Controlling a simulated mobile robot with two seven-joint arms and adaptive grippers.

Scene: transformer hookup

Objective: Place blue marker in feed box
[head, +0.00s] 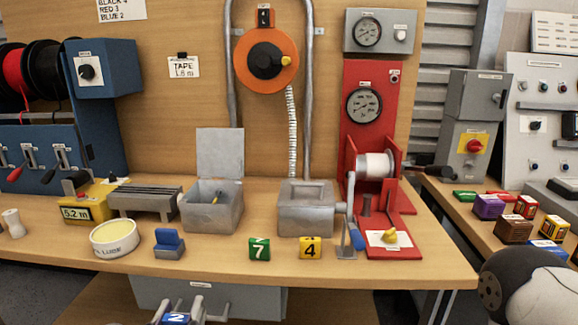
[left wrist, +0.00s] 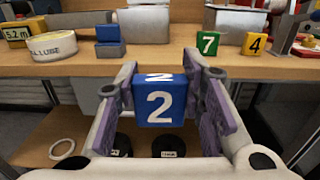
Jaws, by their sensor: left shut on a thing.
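The blue marker, a cube with a white 2 (left wrist: 159,106), sits between the purple-padded fingers of my left gripper (left wrist: 165,108), which is shut on it. In the head view the left gripper (head: 178,314) and the blue marker (head: 175,319) show at the bottom edge, in front of the table. On the table a grey metal box (head: 211,212) stands with its lid raised and a small thing inside. A second grey box (head: 305,215) with a crank stands to its right. I cannot read which one is the feed box. My right gripper is not in view.
A green 7 cube (head: 259,248) and a yellow 4 cube (head: 310,247) stand near the table's front edge. A blue block (head: 169,243) and a lube tin (head: 114,238) stand left. A grey case (head: 240,300) is under the tabletop. The red winch (head: 376,160) stands right.

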